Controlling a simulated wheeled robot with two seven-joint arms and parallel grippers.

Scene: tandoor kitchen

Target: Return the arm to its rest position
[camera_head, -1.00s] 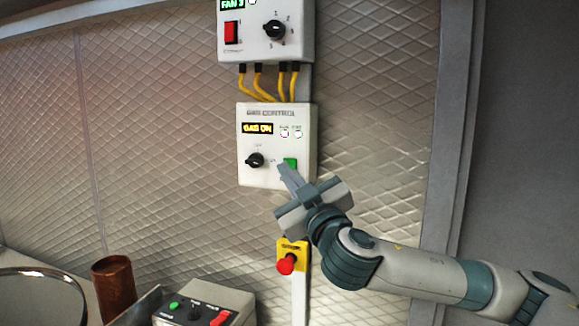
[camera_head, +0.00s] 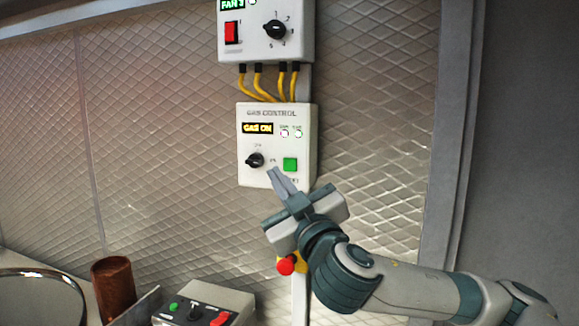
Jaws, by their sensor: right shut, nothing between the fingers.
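My right gripper (camera_head: 277,175) is shut and empty. Its fingertips are in front of the lower edge of the white gas control box (camera_head: 246,178), below and left of the green button (camera_head: 290,164). I cannot tell whether the fingertips touch the box. The box display (camera_head: 257,128) reads GAS ON, and its black knob (camera_head: 255,160) is left of the green button. My right arm comes in from the lower right. My left gripper is not in view.
The fan box (camera_head: 257,48) with a red switch hangs above, joined by yellow cables. A red emergency button (camera_head: 286,265) is below, partly hidden by my gripper. A switch box (camera_head: 205,303), a copper cup (camera_head: 113,287) and a round rim (camera_head: 60,273) are lower left.

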